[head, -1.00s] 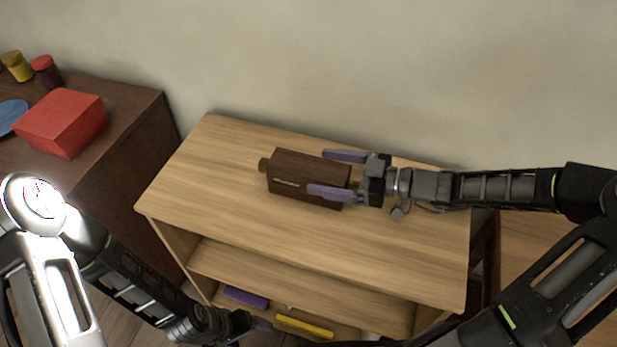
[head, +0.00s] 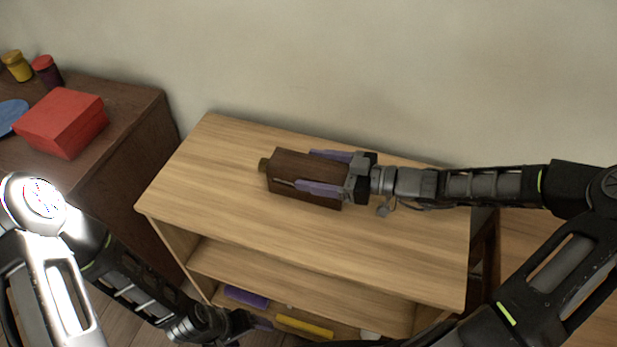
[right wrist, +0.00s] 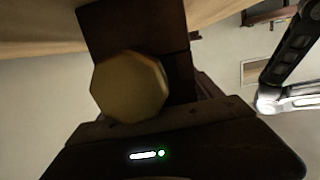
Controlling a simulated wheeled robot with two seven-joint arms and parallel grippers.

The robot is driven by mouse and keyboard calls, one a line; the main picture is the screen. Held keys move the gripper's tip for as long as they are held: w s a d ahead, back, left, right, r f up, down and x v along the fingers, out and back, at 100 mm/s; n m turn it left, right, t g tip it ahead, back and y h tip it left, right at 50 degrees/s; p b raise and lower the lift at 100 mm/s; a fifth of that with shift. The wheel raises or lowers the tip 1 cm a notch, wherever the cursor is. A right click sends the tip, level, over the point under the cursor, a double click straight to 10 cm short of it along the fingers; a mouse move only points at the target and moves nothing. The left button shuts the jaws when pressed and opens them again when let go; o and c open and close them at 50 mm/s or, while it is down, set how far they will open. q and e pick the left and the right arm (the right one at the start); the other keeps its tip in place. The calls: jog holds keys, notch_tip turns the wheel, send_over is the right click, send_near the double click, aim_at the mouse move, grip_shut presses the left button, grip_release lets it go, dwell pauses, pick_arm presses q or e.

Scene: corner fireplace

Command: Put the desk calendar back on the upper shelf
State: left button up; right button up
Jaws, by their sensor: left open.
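My right gripper (head: 304,169) has come in from the right, with one purple finger along each long side of the block. Whether the fingers press on it is unclear. In the right wrist view the brown block (right wrist: 135,25) and an octagonal brass knob (right wrist: 130,85) are close to the palm. My left gripper (head: 262,324) is low in front of the unit, open, its fingers partly hidden.
Below the top board is an inner shelf (head: 300,290). A dark cabinet (head: 140,125) at left bears a red box (head: 62,122) and jars (head: 46,70). The top board's left part is clear.

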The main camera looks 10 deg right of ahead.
jog(key=c, duration=1.4)
jog(key=shift+o, duration=0.2)
jog(key=shift+r, duration=0.1)
notch_tip(320, 180, up, 28)
jog(key=p, duration=0.4)
jog(key=shift+p, duration=0.3)
